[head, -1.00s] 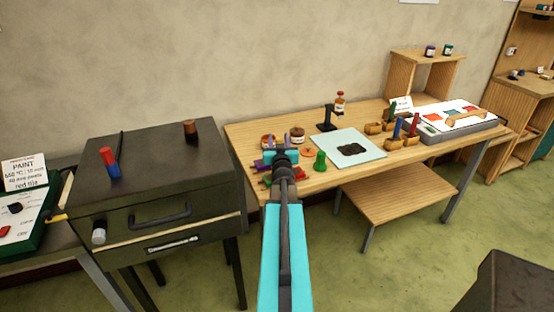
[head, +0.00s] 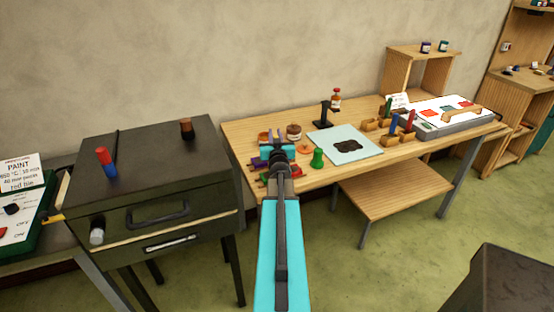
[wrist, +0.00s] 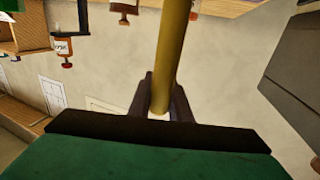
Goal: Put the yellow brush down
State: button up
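The yellow brush shows in the wrist view as a yellow handle (wrist: 168,50) running up from between two dark fingers. My gripper (wrist: 165,98) is closed around that handle, with a finger on each side. In the head view my gripper (head: 276,136) is over the left part of the wooden bench (head: 350,185), in front of small jars. I cannot make out the brush in the head view, and its tip is not clear in either view.
A green stopper-shaped piece (head: 317,158) and a pale sheet with a black patch (head: 350,146) lie right of my gripper. A small black stand (head: 324,113) is behind. A dark kiln-like box (head: 150,170) stands left. The bench's front middle edge is clear.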

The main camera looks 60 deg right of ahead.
grip_shut()
jog(key=shift+r, duration=0.2)
